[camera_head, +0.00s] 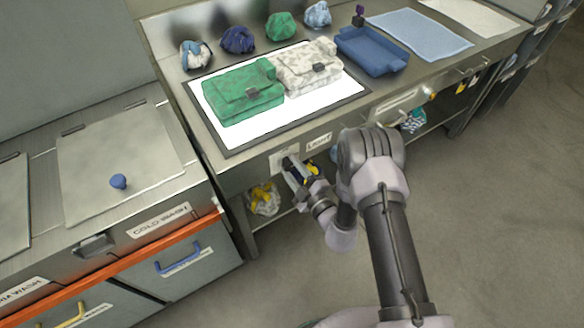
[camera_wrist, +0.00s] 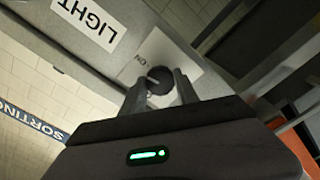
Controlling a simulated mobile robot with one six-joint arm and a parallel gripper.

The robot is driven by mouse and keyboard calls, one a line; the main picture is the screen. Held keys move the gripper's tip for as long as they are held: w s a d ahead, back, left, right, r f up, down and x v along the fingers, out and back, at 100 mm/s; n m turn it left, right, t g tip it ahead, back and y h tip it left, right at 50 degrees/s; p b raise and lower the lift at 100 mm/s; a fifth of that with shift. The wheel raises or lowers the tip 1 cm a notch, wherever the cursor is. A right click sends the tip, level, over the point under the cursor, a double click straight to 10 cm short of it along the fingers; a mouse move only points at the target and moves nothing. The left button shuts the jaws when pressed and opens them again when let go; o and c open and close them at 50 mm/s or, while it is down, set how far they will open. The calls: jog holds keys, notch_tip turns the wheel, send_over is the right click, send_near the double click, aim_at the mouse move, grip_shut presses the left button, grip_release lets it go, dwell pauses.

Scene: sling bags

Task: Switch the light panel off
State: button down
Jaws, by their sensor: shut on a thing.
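The light panel (camera_head: 322,90) on the worktop glows bright white. A green sling bag (camera_head: 236,98) and a white mottled sling bag (camera_head: 305,66) lie on it. On the bench front below, beside the LIGHT label (camera_head: 319,142), is a pale switch plate (camera_head: 281,158). In the wrist view, the plate (camera_wrist: 184,62) carries a dark round knob (camera_wrist: 160,76) with a small pointer and the word ON beside it. My gripper (camera_wrist: 159,88) is shut on this knob, one finger on each side. In the head view my gripper (camera_head: 290,168) hides the knob.
A blue tray (camera_head: 372,52), a blue mat (camera_head: 420,34) and several crumpled cloth bundles (camera_head: 280,27) sit on the worktop. A wash unit with a blue-knobbed lid (camera_head: 118,181) stands at left. The floor (camera_head: 480,190) at right is clear.

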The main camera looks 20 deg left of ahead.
jog(key=n, duration=0.4)
jog(key=shift+n, duration=0.3)
jog(key=n, duration=0.3)
jog(key=shift+n, duration=0.3)
jog(key=n, duration=0.4)
jog(key=shift+n, duration=2.1)
jog(key=c, duration=0.9)
grip_release()
